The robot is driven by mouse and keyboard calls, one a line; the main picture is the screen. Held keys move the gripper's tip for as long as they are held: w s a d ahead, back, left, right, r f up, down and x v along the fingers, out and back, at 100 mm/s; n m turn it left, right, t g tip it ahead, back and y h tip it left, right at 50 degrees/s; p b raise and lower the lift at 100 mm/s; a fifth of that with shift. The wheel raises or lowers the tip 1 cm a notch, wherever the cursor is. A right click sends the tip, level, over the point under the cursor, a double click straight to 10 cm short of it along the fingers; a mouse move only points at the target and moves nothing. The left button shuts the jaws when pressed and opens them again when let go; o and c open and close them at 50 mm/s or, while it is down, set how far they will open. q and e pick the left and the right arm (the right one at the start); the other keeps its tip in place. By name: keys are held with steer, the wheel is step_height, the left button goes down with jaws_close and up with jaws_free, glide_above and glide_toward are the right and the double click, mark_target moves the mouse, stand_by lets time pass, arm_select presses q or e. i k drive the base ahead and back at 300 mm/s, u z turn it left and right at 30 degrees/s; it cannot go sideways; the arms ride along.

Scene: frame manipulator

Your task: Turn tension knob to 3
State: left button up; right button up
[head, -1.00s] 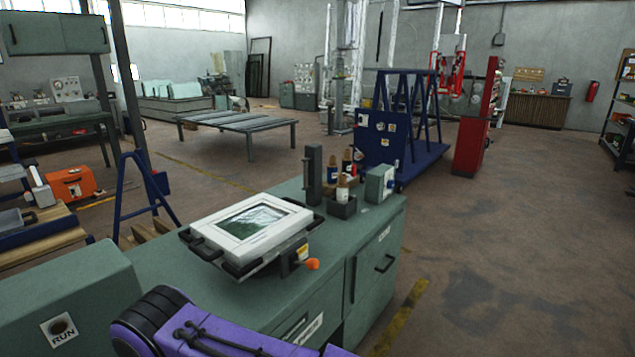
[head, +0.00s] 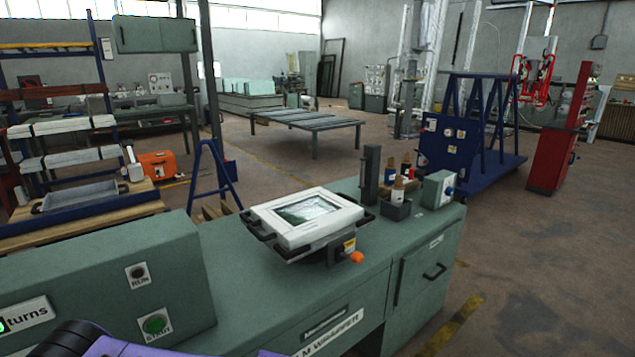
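No knob marked as tension can be made out. A green machine housing (head: 95,285) at the lower left has a dark round RUN control (head: 139,274), a green START button (head: 155,324) and a partly cut-off label ending in "turns" (head: 22,316). A white framed panel (head: 307,216) sits on a black clamp on the green bench, with an orange knob (head: 356,257) at its front right. A grey box with a blue knob (head: 449,191) stands at the bench's far right. Purple and black parts of my arm show at the bottom left. Neither gripper is in view.
The green bench (head: 262,310) runs from lower left to centre right, with drawers in front. A black post (head: 370,174) and a holder of small bottles (head: 396,209) stand on it. Open floor (head: 540,270) lies to the right. A blue stand (head: 215,180) is behind the bench.

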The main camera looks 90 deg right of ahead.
mark_target(450, 192)
steer(key=u, duration=0.5)
steer(key=i, duration=0.65)
steer(key=z, duration=4.5)
steer(key=i, duration=0.7)
steer(key=z, duration=1.05)
steer(key=i, duration=1.4)
steer(key=z, duration=0.4)
steer(key=i, duration=1.2)
steer(key=u, duration=0.35)
